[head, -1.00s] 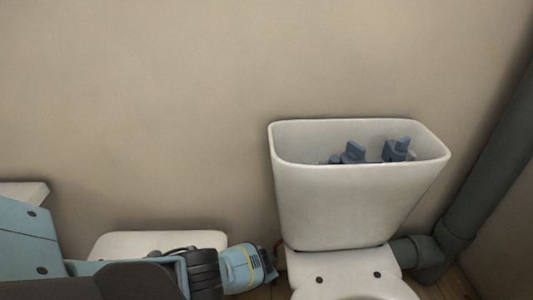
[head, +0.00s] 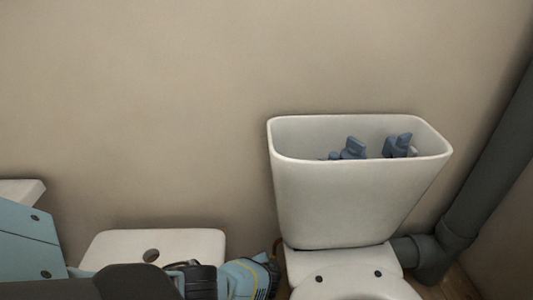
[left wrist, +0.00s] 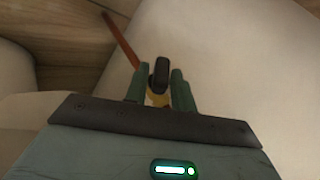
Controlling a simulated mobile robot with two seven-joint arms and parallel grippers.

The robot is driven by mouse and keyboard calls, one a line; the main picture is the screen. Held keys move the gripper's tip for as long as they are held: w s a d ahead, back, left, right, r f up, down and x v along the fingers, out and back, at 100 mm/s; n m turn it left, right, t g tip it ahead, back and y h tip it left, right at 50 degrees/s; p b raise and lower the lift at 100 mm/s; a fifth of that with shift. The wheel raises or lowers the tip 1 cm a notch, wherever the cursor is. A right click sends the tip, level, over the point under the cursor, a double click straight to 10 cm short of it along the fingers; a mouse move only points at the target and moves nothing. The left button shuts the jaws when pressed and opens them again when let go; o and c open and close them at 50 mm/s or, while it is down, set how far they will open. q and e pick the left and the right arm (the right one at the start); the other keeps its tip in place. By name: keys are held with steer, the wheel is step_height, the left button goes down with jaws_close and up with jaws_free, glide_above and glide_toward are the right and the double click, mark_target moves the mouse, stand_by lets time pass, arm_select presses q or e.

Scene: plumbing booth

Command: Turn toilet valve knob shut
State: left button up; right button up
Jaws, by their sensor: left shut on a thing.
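The valve knob (left wrist: 161,72) is a small black handle in the left wrist view, on a brass-yellow valve body (left wrist: 158,99). A copper-coloured pipe (left wrist: 122,42) runs up and left from it. My left gripper (left wrist: 158,88) has its two green fingers on either side of the knob and is shut on it. In the head view the left gripper (head: 268,272) is low, just left of the toilet's base, and the knob is hidden there. The toilet tank (head: 345,205) stands to its right. My right gripper is not in view.
The tank is open at the top, with blue fittings (head: 354,148) inside. A white lid-like piece (head: 120,245) with a hole is at the lower left. A grey drain pipe (head: 465,205) rises at the right. The wall above is bare.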

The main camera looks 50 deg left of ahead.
arm_select(q)
steer(key=shift+s+f+y, duration=0.15)
steer(key=shift+y, duration=0.15)
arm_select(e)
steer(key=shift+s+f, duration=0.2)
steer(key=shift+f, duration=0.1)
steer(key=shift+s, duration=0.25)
arm_select(q)
steer(key=o, duration=0.8)
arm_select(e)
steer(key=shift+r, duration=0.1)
